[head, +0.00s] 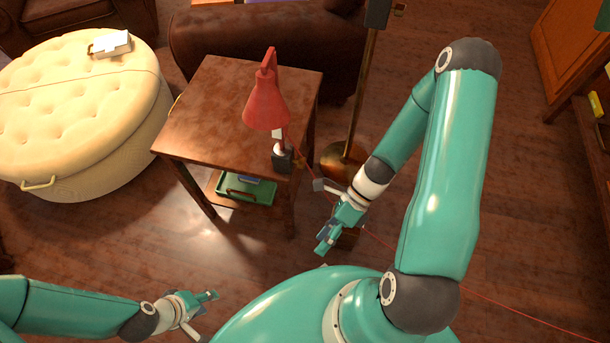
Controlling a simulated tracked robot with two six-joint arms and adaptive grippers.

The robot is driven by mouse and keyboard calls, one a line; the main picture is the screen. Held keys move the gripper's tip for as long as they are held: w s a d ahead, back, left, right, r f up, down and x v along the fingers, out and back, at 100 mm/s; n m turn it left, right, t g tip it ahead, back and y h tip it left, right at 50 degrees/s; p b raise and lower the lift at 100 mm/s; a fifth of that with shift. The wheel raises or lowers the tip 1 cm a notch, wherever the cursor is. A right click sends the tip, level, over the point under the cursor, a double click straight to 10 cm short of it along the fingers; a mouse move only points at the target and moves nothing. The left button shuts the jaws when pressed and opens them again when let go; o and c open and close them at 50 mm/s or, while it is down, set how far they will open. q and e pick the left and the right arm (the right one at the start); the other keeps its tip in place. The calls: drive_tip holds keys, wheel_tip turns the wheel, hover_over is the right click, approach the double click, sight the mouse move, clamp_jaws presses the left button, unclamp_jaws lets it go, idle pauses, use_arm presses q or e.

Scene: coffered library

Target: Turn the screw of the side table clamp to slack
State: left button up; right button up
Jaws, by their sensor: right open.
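A red lamp (266,105) stands at the right front corner of the brown wooden side table (215,110). Its dark clamp (282,160) sits at the table's edge there. I cannot make out the screw of the clamp in this view. My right gripper (332,237) is open and empty, to the right of and nearer than the clamp, apart from it. My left gripper (205,308) is low at the front, well away from the table, with nothing visible in it; its finger gap is unclear.
A green tray (245,190) lies on the table's lower shelf. A brass floor lamp base (343,162) stands right of the table. A cream tufted ottoman (75,95) is at the left, a brown leather armchair (270,45) behind. A red cord crosses the floor. Floor in front is clear.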

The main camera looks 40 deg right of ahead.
drive_tip(key=w+d+f+m+t+y+b, duration=0.2)
drive_tip(key=d+m+t+b, duration=0.1)
drive_tip(key=m, duration=0.4)
drive_tip(key=m+t+b, duration=0.7)
drive_tip(key=m+t, duration=0.5)
drive_tip(key=m, duration=0.8)
approach(304, 163)
use_arm(q)
wheel_tip(304, 163, down, 16)
drive_tip(key=b, duration=0.4)
drive_tip(key=shift+f, duration=0.2)
use_arm(e)
drive_tip(key=shift+w+d+f+x, duration=0.1)
drive_tip(key=shift+f+x, duration=0.15)
drive_tip(key=shift+x, duration=1.45)
drive_tip(key=shift+w+d+f+x, duration=0.15)
drive_tip(key=shift+f+x, duration=0.15)
drive_tip(key=shift+x, duration=1.4)
drive_tip(key=shift+w+d+f+x, duration=0.1)
drive_tip(key=shift+f+x, duration=0.15)
drive_tip(key=shift+x, duration=1.5)
drive_tip(key=shift+s, duration=0.1)
clamp_jaws()
